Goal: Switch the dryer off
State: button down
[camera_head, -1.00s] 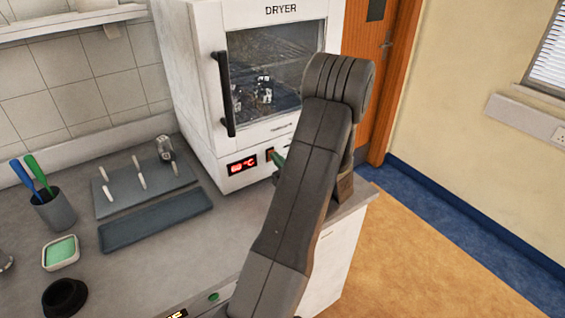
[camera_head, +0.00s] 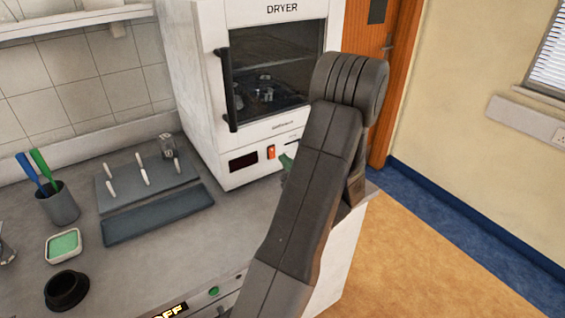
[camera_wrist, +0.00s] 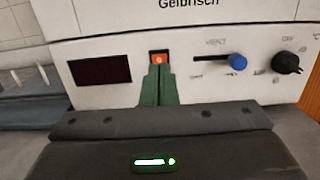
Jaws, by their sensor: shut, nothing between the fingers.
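The dryer (camera_head: 210,110) is a white cabinet with a dark glass door, which is closed, and a black handle. Its display (camera_head: 243,161) is dark, and its interior looks dim. The orange-red rocker switch (camera_head: 271,152) sits right of the display; it also shows in the wrist view (camera_wrist: 159,58). My gripper (camera_wrist: 160,72) has green fingers, shut and empty, with the tips just below the switch in the wrist view. I cannot tell whether they touch it. In the head view the gripper (camera_head: 286,161) is mostly hidden behind my arm, right of the switch.
The dryer panel also carries a blue vent slider (camera_wrist: 237,62) and a black knob (camera_wrist: 287,63). On the counter left of the dryer lie a grey tool mat (camera_head: 150,186), a pen cup (camera_head: 60,205) and a green-filled dish (camera_head: 63,245).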

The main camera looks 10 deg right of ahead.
jog(key=s+d+r+b, duration=0.1)
jog(key=s+d, duration=0.2)
jog(key=s, duration=0.5)
jog(key=shift+s+d+b, duration=0.15)
jog(key=shift+s+b, duration=0.25)
jog(key=shift+r, duration=0.1)
